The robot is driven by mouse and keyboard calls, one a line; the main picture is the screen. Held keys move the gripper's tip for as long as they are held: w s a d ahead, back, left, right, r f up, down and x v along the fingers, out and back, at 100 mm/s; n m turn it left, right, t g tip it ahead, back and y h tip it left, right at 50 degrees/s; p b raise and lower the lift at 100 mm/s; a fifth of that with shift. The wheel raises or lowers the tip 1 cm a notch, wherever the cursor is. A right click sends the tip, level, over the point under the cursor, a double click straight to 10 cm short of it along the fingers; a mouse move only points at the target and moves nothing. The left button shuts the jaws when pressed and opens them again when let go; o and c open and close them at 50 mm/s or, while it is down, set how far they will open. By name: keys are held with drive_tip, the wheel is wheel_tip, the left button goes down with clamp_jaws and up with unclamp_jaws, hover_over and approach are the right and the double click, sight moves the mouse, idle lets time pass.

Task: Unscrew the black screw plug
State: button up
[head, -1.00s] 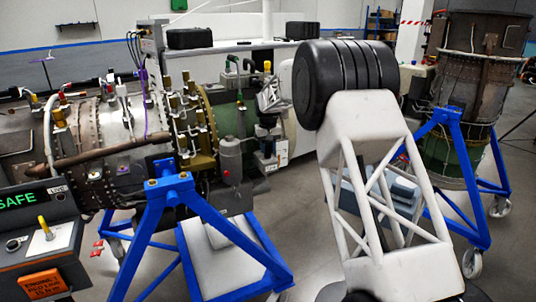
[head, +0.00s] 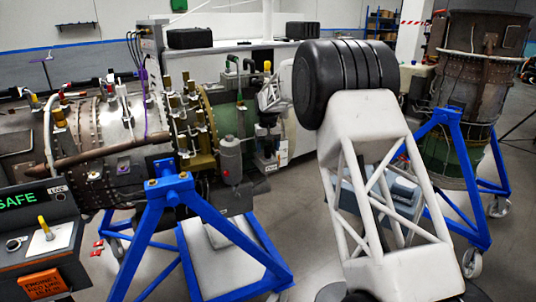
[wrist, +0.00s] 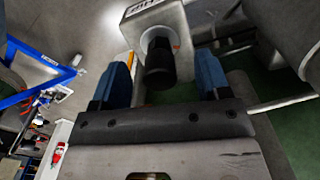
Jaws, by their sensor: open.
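The black screw plug (wrist: 160,62) shows in the wrist view as a short dark cylinder. It sticks out of a round metal collar in a pale grey block with a dark label (wrist: 155,12). My gripper (wrist: 166,72) is open, with a blue-padded finger on each side of the plug. Gaps show between the plug and both fingers, so they do not grip it. In the head view, the grey end of my arm is by the right end of the engine (head: 120,120). The plug cannot be made out there.
The engine rests on a blue stand (head: 170,195). A control box with a SAFE display (head: 38,225) is at the lower left. A second blue stand (head: 470,225) holds a dark drum-shaped part (head: 478,65) at the right. Grey floor lies between them.

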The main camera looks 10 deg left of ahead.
drive_tip(key=shift+r, duration=2.4)
drive_tip(key=c, duration=0.3)
drive_tip(key=shift+r+n, duration=0.6)
drive_tip(key=shift+r, duration=0.85)
drive_tip(key=shift+f, duration=0.15)
drive_tip(key=shift+f, duration=3.9)
drive_tip(key=m, duration=0.3)
drive_tip(key=shift+r+m, duration=0.1)
drive_tip(key=shift+m, duration=2.8)
